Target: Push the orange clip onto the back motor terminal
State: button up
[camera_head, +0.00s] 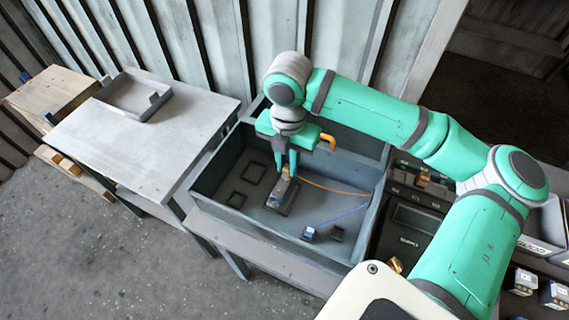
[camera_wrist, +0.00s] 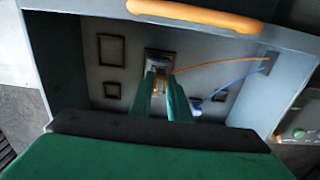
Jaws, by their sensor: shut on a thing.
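My gripper (camera_head: 286,169) reaches down into the grey blower housing (camera_head: 217,210) and is shut on the orange clip (camera_head: 285,175). In the wrist view my gripper's green fingers (camera_wrist: 160,80) close around the clip (camera_wrist: 160,72), most of which they hide. An orange wire (camera_head: 325,187) runs from the clip to the right wall. The dark motor block (camera_head: 282,200) lies on the housing floor just under the fingertips, and it shows beyond them in the wrist view (camera_wrist: 160,58). I cannot make out the back terminal, nor whether the clip touches it.
A blue connector (camera_head: 309,233) on a blue wire (camera_head: 345,215) lies on the housing floor, right of the motor. Square frames mark the floor at left. The housing walls surround my gripper. A grey table (camera_head: 150,140) with a tray (camera_head: 132,97) stands at left.

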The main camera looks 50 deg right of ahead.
jog(key=shift+w+a, duration=0.1)
jog(key=shift+a, duration=0.1)
dwell(0.4)
jog(key=shift+w+f, duration=0.2)
jog(key=shift+f, duration=0.25)
jog(key=shift+a+f, duration=0.1)
jog(key=shift+f, duration=0.05)
jog(key=shift+s+d+f, duration=0.15)
jog(key=shift+s+d, duration=0.05)
jog(key=o, duration=0.9)
jog(key=shift+s, duration=0.1)
